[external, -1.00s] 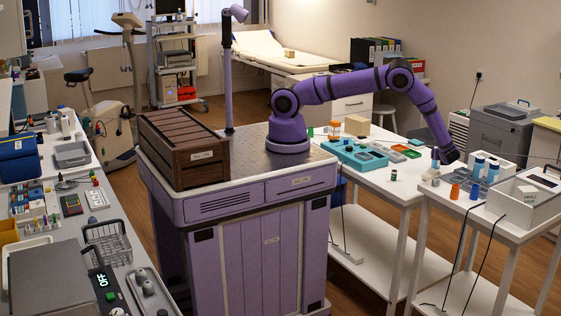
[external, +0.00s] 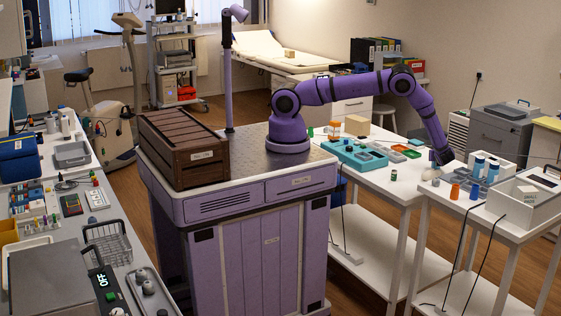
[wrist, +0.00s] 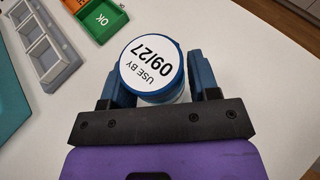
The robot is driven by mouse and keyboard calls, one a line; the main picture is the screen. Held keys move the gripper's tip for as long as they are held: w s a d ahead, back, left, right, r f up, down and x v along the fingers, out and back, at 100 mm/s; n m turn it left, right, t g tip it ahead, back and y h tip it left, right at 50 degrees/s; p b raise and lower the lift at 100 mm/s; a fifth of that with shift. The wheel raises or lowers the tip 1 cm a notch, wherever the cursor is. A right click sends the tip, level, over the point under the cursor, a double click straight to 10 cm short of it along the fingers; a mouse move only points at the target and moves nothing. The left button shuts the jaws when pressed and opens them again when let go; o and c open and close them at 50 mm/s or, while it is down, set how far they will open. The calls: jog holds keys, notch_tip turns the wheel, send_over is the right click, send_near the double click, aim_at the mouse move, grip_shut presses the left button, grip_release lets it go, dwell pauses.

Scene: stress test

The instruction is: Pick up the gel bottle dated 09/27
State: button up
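The gel bottle (wrist: 152,66) has a round white top label reading "USE BY 09/27" and a blue rim. It stands upright on the white table in the wrist view. My gripper (wrist: 160,78) has its two blue fingers spread on either side of the bottle, one left and one right. A narrow gap shows at the right finger; contact on the left cannot be told. In the external view my gripper (external: 436,160) is low over the right-hand tables, and the bottle cannot be made out there.
A green tray marked OK (wrist: 102,18) and a grey compartment tray (wrist: 48,48) lie beyond the bottle at upper left. A teal tray edge (wrist: 8,95) is at far left. The table right of the bottle is clear. An orange container (external: 455,191) stands near my gripper.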

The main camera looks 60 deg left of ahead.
jog(key=c, duration=0.6)
jog(key=shift+r, duration=0.15)
